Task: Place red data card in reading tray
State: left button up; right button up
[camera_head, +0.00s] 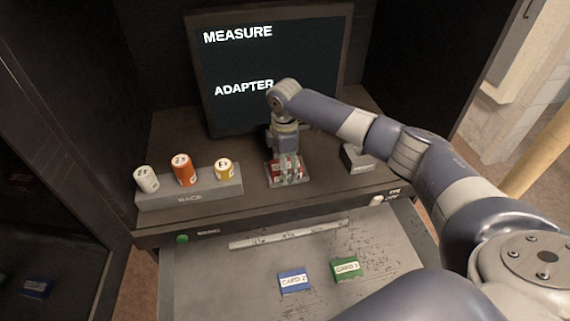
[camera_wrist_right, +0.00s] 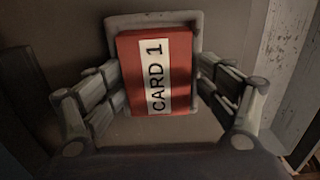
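The red data card (camera_wrist_right: 180,70), labelled CARD 1, is between the fingers of my right gripper (camera_wrist_right: 162,75) in the wrist view. A grey tray (camera_wrist_right: 155,20) shows behind and around the card. In the head view my right gripper (camera_head: 287,176) points down at this tray (camera_head: 302,182) on the shelf in front of the screen. Red of the card (camera_head: 277,170) shows between the fingers there. The fingertips are close to both card edges; whether they press on it is unclear. Whether the card rests fully on the tray floor is also unclear. My left gripper is not in view.
A screen (camera_head: 265,65) reads MEASURE and ADAPTER. A rack (camera_head: 190,195) with white, orange and yellow cylinders stands left of the tray, and a grey block (camera_head: 357,160) right. Blue (camera_head: 293,282) and green (camera_head: 346,268) cards lie on the lower surface in front.

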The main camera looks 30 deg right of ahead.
dwell(0.4)
jog(key=shift+w+r, duration=0.1)
jog(key=shift+r, duration=0.5)
notch_tip(320, 180, up, 12)
jog(key=b, duration=0.4)
